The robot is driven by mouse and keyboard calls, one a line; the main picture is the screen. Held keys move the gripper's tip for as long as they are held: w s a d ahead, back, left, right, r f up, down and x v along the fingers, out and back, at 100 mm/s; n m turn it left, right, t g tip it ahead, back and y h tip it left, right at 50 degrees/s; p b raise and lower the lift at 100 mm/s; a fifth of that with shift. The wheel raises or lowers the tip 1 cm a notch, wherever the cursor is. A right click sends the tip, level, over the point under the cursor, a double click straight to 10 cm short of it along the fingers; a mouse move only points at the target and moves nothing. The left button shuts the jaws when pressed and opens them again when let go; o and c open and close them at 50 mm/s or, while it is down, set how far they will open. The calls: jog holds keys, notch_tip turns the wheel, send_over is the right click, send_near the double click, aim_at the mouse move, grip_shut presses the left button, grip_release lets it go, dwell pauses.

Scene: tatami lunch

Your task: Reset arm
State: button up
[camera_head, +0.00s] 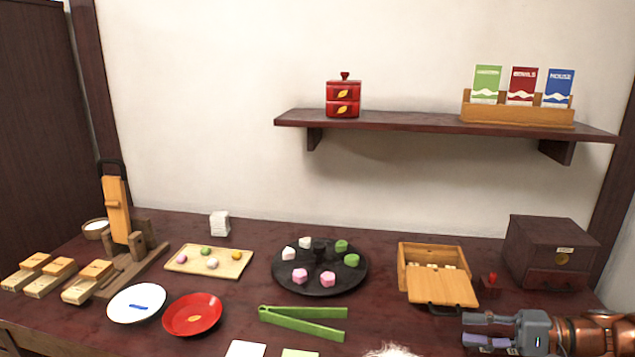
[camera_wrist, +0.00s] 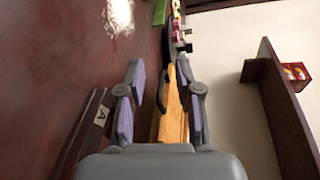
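My gripper (camera_head: 474,330) is at the lower right of the head view, its fingers pointing left over the front right of the table. In the wrist view the two fingers (camera_wrist: 166,95) are spread apart. Nothing is held between them; a wooden box (camera_wrist: 174,122) shows beyond, in the gap. In the head view this wooden box (camera_head: 403,272), with its lid slid partly forward, stands just behind the gripper. The gripper looks apart from it.
A dark drawer chest (camera_head: 548,255) and a small red-topped item (camera_head: 490,284) stand close behind my arm. Green tongs (camera_head: 303,322), a round black tray (camera_head: 320,286), a red plate (camera_head: 180,324) and a white plate (camera_head: 125,311) lie further left. A shelf (camera_head: 420,122) hangs above.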

jog(key=s+a+n+g, duration=0.1)
jog(key=a, duration=0.2)
jog(key=s+a+n+g+h, duration=0.1)
jog(key=a+g, duration=0.1)
jog(key=a, duration=0.2)
jog(key=s+a+n+g, duration=0.1)
jog(key=a+g, duration=0.1)
jog(key=a, duration=0.2)
jog(key=shift+s+a+r+h, duration=0.1)
jog(key=shift+a+r+h, duration=0.15)
jog(key=shift+h, duration=0.05)
jog(key=s+a+f+n+g+h, duration=0.2)
jog(key=s+a+h, duration=0.2)
jog(key=s, duration=0.3)
jog(key=s+a+f+n+g+h, duration=0.2)
jog(key=s+a+g+h, duration=0.15)
jog(key=s, duration=0.35)
jog(key=s+d+t+h, duration=0.1)
jog(key=s+d+h, duration=0.3)
jog(key=s+h, duration=0.15)
notch_tip(320, 180, up, 23)
jog(key=s+t+p, duration=0.1)
jog(key=s+p, duration=0.1)
jog(key=p, duration=2)
jog(key=shift+f, duration=0.15)
